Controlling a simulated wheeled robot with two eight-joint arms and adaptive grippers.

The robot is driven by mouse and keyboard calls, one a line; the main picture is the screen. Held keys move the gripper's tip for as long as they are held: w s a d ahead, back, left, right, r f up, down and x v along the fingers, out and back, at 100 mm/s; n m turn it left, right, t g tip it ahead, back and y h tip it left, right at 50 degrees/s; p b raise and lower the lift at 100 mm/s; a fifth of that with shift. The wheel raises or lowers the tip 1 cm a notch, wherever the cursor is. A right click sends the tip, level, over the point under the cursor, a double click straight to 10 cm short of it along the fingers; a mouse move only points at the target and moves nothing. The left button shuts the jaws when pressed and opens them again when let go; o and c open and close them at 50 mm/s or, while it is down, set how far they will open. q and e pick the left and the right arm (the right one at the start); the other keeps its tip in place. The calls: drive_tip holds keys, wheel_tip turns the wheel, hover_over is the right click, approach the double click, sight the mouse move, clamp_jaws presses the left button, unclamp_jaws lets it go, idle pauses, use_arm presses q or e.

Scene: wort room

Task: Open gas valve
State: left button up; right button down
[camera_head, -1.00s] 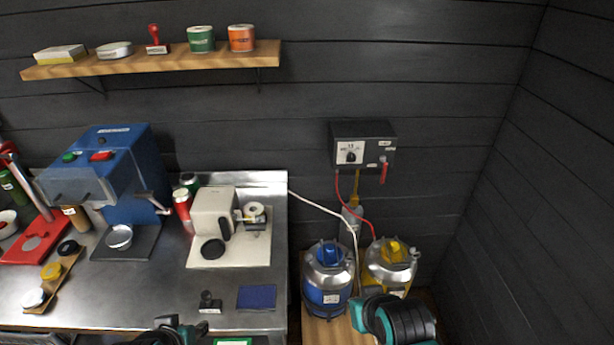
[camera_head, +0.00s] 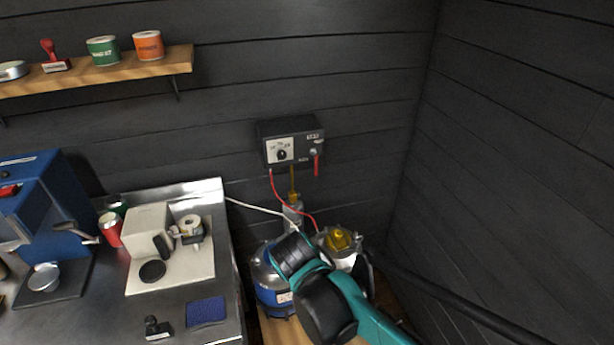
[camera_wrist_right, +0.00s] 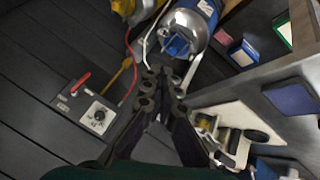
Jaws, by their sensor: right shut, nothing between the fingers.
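A dark control box (camera_head: 290,142) hangs on the black wall, with a white-faced dial (camera_head: 281,151) and a red lever (camera_head: 317,164) that hangs down at its right. A yellow part (camera_head: 292,182) hangs below the box, above a grey cylinder. In the right wrist view the box (camera_wrist_right: 72,100), dial (camera_wrist_right: 98,114) and red lever (camera_wrist_right: 80,83) lie left of my right gripper (camera_wrist_right: 160,80), whose dark fingers are shut and empty. They touch none of these. In the head view my right arm reaches up in front of the kegs and its fingertips cannot be made out. My left gripper is out of view.
A blue keg (camera_head: 270,290), partly behind my right arm, and a yellow-topped keg (camera_head: 340,240) stand below the box. Red and white hoses cross there. A metal counter (camera_head: 190,330) with a white machine (camera_head: 150,230) lies left. The wall around the box is clear.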

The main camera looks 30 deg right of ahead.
drive_tip(key=w+d+f+n+t+h, duration=0.1)
drive_tip(key=w+h, duration=0.3)
drive_tip(key=w, duration=0.4)
drive_tip(key=w+d+f+n+t+h, duration=0.1)
drive_tip(key=w+d+n+h, duration=0.1)
drive_tip(key=w, duration=0.7)
drive_tip(key=w+d+f+n+h, duration=0.1)
drive_tip(key=w+d+f+h, duration=0.1)
drive_tip(key=w+d+h, duration=0.3)
drive_tip(key=w, duration=0.3)
drive_tip(key=shift+w+n+t+h+b, duration=0.3)
drive_tip(key=shift+w+n+t+b, duration=0.05)
drive_tip(key=shift+w+n+t, duration=0.05)
drive_tip(key=b, duration=0.3)
approach(315, 163)
drive_tip(key=w+d+f, duration=0.4)
drive_tip(key=w, duration=0.1)
drive_tip(key=shift+d+r, duration=0.25)
drive_tip(key=shift+d, duration=0.35)
drive_tip(key=shift+f, duration=0.1)
